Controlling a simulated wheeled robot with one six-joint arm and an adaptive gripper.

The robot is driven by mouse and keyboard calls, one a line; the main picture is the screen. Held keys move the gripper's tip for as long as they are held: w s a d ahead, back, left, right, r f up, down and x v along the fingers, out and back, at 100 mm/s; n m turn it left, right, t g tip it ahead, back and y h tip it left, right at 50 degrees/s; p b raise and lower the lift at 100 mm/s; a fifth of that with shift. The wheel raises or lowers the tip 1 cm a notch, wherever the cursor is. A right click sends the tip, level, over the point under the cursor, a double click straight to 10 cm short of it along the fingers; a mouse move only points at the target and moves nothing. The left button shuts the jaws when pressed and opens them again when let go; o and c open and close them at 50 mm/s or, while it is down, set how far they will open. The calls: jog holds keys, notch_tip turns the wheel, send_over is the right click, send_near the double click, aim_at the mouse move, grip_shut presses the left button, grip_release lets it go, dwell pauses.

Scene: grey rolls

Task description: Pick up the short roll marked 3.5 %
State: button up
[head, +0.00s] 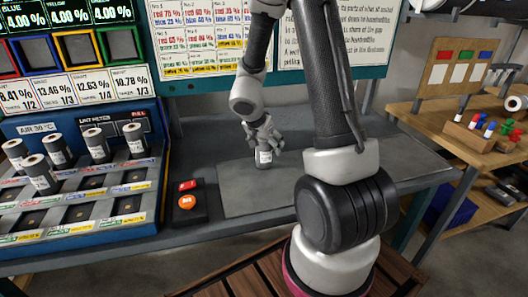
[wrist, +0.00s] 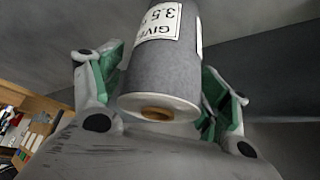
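A short grey roll (head: 263,160) stands upright on the grey mat in the head view. In the wrist view the roll (wrist: 160,75) has a white label reading "GIVEN" and "3.5", upside down, and a brown core at its near end. My gripper (head: 264,144) is right over the roll, pointing down. In the wrist view the two green-padded fingers of my gripper (wrist: 160,85) are on either side of the roll. They look spread, with a narrow gap at the left; contact at the right is hard to tell.
A blue rack (head: 160,200) with several similar rolls stands at the left. A dark box with a red-orange button (head: 187,202) sits between the rack and the grey mat (head: 235,198). A wooden shelf (head: 415,110) with small items is at the right. The mat around the roll is clear.

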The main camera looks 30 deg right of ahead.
jog(key=c, duration=1)
jog(key=shift+r, duration=0.15)
